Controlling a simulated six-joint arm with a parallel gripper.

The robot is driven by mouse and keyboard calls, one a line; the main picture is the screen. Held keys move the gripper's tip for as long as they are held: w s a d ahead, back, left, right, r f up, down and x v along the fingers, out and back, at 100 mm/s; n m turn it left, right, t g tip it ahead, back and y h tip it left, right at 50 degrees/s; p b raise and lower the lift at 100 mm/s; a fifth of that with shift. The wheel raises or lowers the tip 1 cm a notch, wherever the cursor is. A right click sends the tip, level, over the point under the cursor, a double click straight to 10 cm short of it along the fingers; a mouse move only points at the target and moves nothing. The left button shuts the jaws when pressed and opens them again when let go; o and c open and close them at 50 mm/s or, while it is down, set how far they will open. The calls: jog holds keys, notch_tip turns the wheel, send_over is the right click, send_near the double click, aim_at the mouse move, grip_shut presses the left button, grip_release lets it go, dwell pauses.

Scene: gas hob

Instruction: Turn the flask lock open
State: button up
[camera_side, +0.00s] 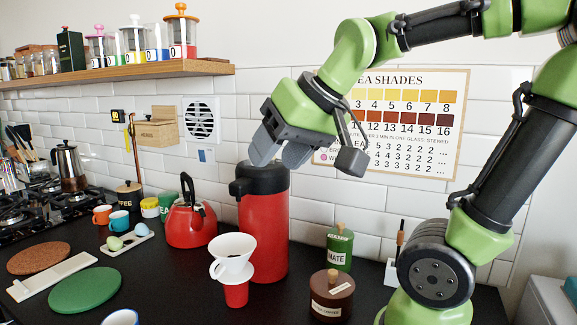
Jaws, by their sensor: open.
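A tall red flask (263,228) with a black top (262,179) stands upright on the black counter, near the middle of the side view. A black spout juts from the left of its top. The lock itself is too small to make out, and part of the top is behind my gripper. My gripper (279,157) is open, pointing down, with its grey fingers at or just above the flask's top. I cannot tell whether the fingers touch it. Nothing shows between them.
A white dripper (232,255) on a red cup (236,293) stands close in front of the flask. A red kettle (190,224) is to its left; a green tin (339,248) and a brown tin (331,295) are to its right. A wooden shelf (130,73) hangs upper left.

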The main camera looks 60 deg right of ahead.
jog(key=shift+s+a+f+n+y, duration=0.15)
jog(key=shift+s+a+f+y, duration=0.15)
jog(key=shift+s+a, duration=0.35)
jog(key=shift+s+a+f+n+y, duration=0.2)
jog(key=shift+s+a+f, duration=0.15)
jog(key=shift+s+a, duration=0.2)
jog(key=shift+s, duration=0.1)
jog(key=shift+n+g+y, duration=0.3)
jog(key=shift+n+y, duration=0.05)
jog(key=shift+y, duration=0.35)
jog(key=s+a+f, duration=0.1)
jog(key=s, duration=0.1)
jog(key=s+a+f, duration=0.1)
jog(key=s, duration=0.1)
jog(key=shift+a+f, duration=0.2)
jog(key=shift+a, duration=0.2)
